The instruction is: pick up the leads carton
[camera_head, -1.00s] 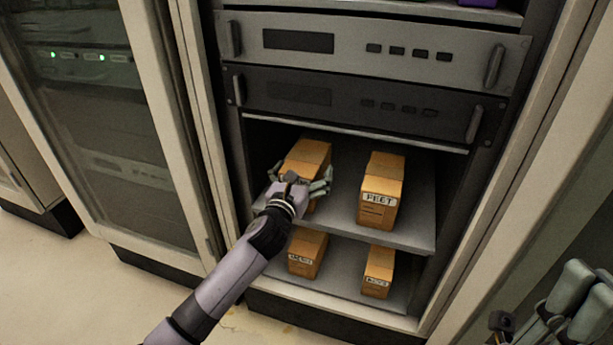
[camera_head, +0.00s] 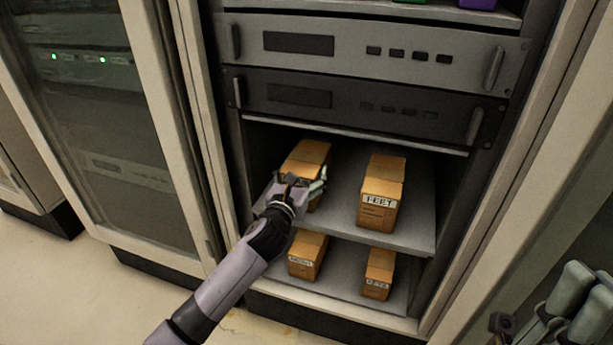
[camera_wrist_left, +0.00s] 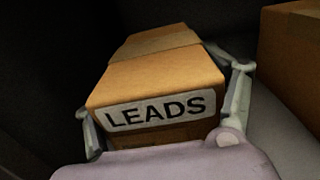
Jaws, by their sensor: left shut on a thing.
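The leads carton (camera_head: 307,154) is a brown box on the left of the upper shelf (camera_head: 340,214) in the open rack. Its label LEADS reads clearly in the left wrist view (camera_wrist_left: 157,112). My left gripper (camera_head: 298,190) is shut on the carton, with one finger on each side of it in the left wrist view (camera_wrist_left: 165,105). The gripper hides the carton's front in the head view. The carton appears to rest on the shelf. My right gripper (camera_head: 565,312) is partly in view at the lower right; its fingertips cannot be made out clearly.
A carton labelled FEET (camera_head: 381,195) stands to the right on the same shelf. Two more cartons stand on the lower shelf, one at left (camera_head: 307,256) and one at right (camera_head: 379,274). Rack units (camera_head: 370,100) sit above. The rack's frame (camera_head: 208,150) borders the left side.

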